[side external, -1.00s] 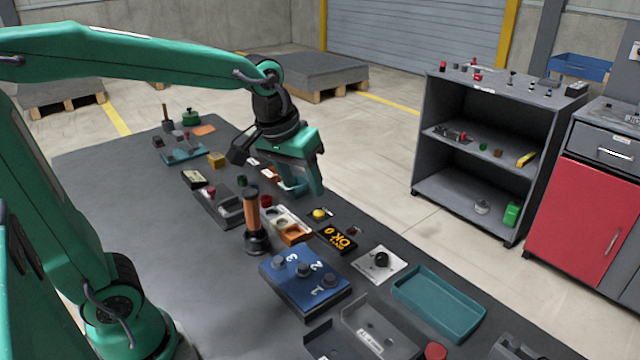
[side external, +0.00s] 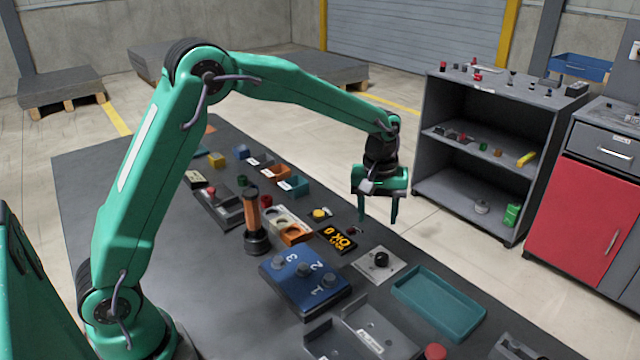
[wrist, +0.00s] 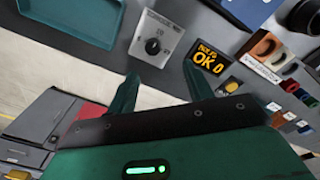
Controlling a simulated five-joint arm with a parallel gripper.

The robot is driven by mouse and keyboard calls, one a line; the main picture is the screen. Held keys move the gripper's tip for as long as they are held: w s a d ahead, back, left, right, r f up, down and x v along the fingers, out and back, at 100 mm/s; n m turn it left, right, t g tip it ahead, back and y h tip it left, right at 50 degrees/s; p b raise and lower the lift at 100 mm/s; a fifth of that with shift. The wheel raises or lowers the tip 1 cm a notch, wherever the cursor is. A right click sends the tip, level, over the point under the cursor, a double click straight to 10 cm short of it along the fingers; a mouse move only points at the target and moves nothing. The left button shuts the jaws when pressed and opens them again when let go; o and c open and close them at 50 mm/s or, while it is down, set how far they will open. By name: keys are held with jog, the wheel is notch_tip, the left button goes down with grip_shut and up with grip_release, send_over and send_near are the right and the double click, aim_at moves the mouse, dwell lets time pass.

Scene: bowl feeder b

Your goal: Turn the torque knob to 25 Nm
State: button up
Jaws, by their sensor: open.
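The torque knob (side external: 381,259) is a round black knob on a pale square plate (side external: 362,275) on the table. In the wrist view the knob (wrist: 153,46) shows on its plate (wrist: 140,33), with marks around it too small to read. My gripper (side external: 378,216) is open and empty, fingers pointing down, above and beyond the knob in the side view. In the wrist view my gripper's fingers (wrist: 160,90) stand apart below the knob, not touching it. The black display (side external: 340,238) beside the plate shows "OK 0" in yellow.
A teal tray (side external: 470,331) lies beside the plate. A blue block numbered 1 to 3 (side external: 290,293) and a dark post with an orange handle (side external: 256,240) stand nearby. A yellow button (side external: 321,213) is behind the display. A grey shelf (side external: 420,185) stands beyond the table.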

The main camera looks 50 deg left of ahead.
jog(key=n, duration=0.1)
send_over(382, 256)
jog(key=shift+g, duration=0.3)
notch_tip(382, 256, down, 4)
jog(key=shift+f, duration=0.25)
jog(key=shift+f, duration=0.15)
jog(key=shift+f, duration=3.75)
jog(key=c, duration=1)
